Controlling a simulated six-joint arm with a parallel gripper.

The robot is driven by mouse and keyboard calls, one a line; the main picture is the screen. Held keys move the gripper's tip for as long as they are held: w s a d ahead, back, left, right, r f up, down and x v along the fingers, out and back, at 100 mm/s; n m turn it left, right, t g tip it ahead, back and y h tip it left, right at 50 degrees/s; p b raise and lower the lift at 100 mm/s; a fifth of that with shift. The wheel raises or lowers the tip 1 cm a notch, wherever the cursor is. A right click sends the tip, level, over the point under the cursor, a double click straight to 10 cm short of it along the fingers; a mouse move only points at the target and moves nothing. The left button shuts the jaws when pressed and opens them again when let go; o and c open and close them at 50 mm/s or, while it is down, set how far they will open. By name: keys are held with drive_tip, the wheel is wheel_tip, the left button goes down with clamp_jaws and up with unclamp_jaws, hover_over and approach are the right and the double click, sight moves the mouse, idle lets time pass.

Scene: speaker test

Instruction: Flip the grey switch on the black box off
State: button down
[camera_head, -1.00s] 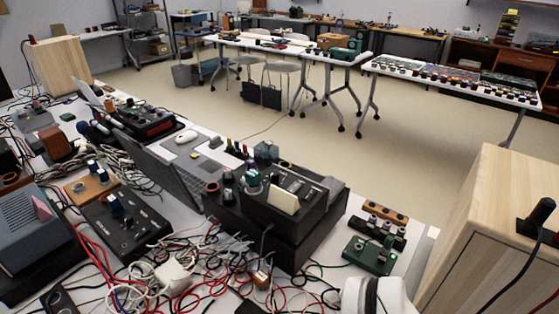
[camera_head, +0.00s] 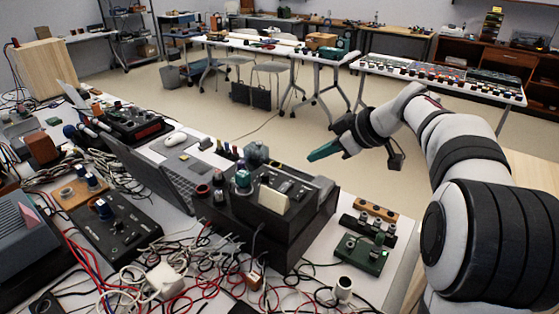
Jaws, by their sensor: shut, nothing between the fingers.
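The black box (camera_head: 292,246) stands on the cluttered bench, right of an open laptop. Its top carries knobs, small levers and an upright cream-coloured plate (camera_head: 273,200). A grey raised piece (camera_head: 326,186) sits at the box's right end; it may be the grey switch, but its position is too small to read. My gripper (camera_head: 312,157) has teal fingers and is shut and empty. It appears above and beyond the box's back right, apart from it, pointing left in the picture.
Tangled cables (camera_head: 190,255) cover the bench in front of the box. A green device (camera_head: 360,254) and a wooden block with knobs (camera_head: 376,209) lie to its right. The laptop (camera_head: 158,178) is close on its left. The air above the box is clear.

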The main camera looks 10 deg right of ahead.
approach(284, 183)
drive_tip(key=w+a, duration=0.2)
drive_tip(key=shift+w+a+r, duration=0.3)
drive_tip(key=shift+a, duration=0.05)
drive_tip(key=f, duration=0.3)
drive_tip(key=shift+w+f, duration=0.35)
drive_tip(key=shift+w, duration=0.05)
drive_tip(key=shift+f, duration=0.45)
